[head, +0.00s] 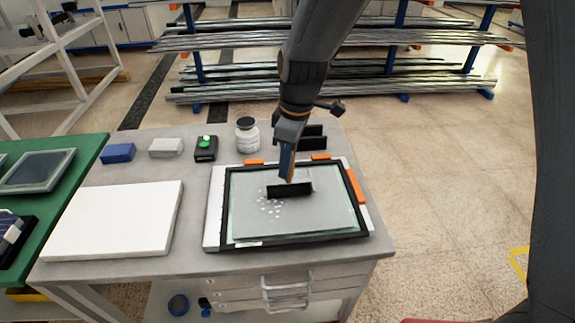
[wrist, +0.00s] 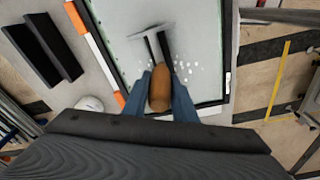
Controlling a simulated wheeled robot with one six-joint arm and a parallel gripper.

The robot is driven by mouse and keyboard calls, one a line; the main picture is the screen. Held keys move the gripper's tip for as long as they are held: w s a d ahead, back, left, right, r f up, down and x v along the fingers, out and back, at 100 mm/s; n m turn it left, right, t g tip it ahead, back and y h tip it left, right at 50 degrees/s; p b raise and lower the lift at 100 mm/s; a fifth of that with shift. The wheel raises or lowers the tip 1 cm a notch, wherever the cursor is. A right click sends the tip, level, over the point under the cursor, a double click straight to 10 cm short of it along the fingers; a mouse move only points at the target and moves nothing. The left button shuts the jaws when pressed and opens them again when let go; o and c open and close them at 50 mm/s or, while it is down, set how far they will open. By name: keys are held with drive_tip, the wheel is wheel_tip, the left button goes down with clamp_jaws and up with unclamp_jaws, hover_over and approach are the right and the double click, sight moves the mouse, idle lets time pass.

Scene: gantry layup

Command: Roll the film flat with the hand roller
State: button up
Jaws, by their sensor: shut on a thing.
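My gripper (head: 287,172) is shut on the brown handle of the hand roller (head: 290,190), over the framed panel. In the wrist view the blue fingers of my gripper (wrist: 160,80) close on the handle (wrist: 160,95); the roller's dark fork and grey crossbar (wrist: 147,33) reach out ahead. The pale film (head: 325,215) lies on the panel inside a black frame (head: 300,239). White bubble-like spots (head: 270,209) lie just left of and in front of the roller; they also show in the wrist view (wrist: 188,72). The roller is at or just above the film; exact contact is unclear.
Orange clamps (head: 355,186) sit around the panel edge. A white slab (head: 115,220) lies left on the grey table (head: 230,262). A white jar (head: 246,135), black blocks (head: 312,143), a blue block (head: 118,152) and a grey block (head: 166,147) stand at the back.

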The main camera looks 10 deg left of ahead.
drive_tip(key=shift+w+a+r, duration=0.1)
drive_tip(key=shift+w+a, duration=0.1)
drive_tip(key=shift+w, duration=0.5)
drive_tip(key=shift+w+a, duration=0.15)
drive_tip(key=shift+w, duration=0.5)
drive_tip(key=shift+s+d+p, duration=0.2)
drive_tip(key=shift+s, duration=0.6)
drive_tip(key=shift+s+d+p, duration=0.2)
drive_tip(key=shift+s, duration=0.55)
drive_tip(key=s+d+p, duration=0.1)
drive_tip(key=s+d, duration=0.1)
drive_tip(key=s, duration=0.5)
drive_tip(key=shift+s+f+p, duration=0.2)
drive_tip(key=shift+s+p, duration=0.1)
drive_tip(key=shift+s, duration=0.05)
drive_tip(key=shift+r+p, duration=1.85)
drive_tip(key=shift+r, duration=0.7)
